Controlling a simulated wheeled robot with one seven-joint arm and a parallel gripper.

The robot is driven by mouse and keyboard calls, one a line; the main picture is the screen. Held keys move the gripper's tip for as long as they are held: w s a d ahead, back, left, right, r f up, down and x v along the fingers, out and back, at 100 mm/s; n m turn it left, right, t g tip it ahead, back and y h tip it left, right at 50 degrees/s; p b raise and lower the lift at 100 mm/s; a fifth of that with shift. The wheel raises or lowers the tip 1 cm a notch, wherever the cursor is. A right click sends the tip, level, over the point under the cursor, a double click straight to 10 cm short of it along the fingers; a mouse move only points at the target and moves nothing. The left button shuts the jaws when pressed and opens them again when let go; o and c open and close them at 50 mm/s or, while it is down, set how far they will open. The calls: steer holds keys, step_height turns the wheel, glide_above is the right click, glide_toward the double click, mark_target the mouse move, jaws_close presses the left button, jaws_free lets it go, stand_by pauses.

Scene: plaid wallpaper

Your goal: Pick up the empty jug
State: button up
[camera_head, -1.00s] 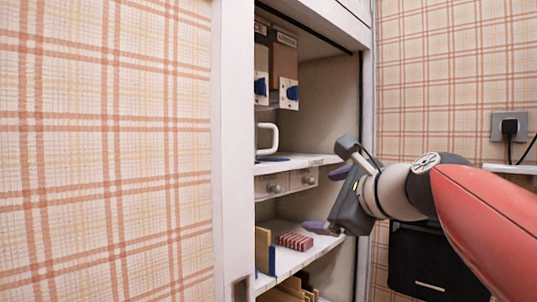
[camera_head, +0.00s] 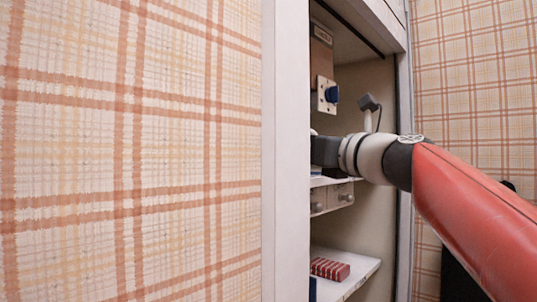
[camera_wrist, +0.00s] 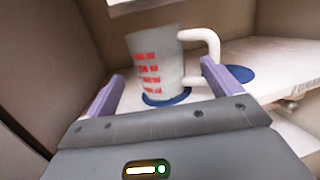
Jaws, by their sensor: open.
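The jug (camera_wrist: 155,66) is whitish with red markings and a white handle on its right. In the wrist view it stands upright on a blue round mat (camera_wrist: 181,98) on the cupboard shelf (camera_wrist: 265,50). Its inside is not visible. My gripper (camera_wrist: 157,82) is open, its two purple fingers on either side of the jug's lower part as seen from the wrist, with the jug beyond them. The right finger overlaps the handle's lower end in the picture; I cannot tell if they touch. In the head view my gripper reaches into the cupboard, and the frame hides its fingers and the jug.
A second blue round mat (camera_wrist: 232,75) lies bare to the jug's right. The cupboard's white frame (camera_head: 283,170) stands close left of my arm. Small drawers (camera_head: 331,198) sit under the shelf, and a red striped box (camera_head: 329,269) lies on the lower shelf. A dispenser (camera_head: 326,95) hangs above.

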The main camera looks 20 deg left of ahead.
steer(key=p+x, duration=0.3)
steer(key=x, duration=0.4)
steer(key=shift+s+a+f, duration=0.1)
steer(key=shift+s+a, duration=0.05)
steer(key=shift+s, duration=0.05)
steer(key=shift+w+a+f+p, duration=0.1)
steer(key=shift+w+a+p, duration=0.2)
steer(key=shift+a+p, duration=0.15)
steer(key=c, duration=0.9)
steer(key=shift+c, duration=0.4)
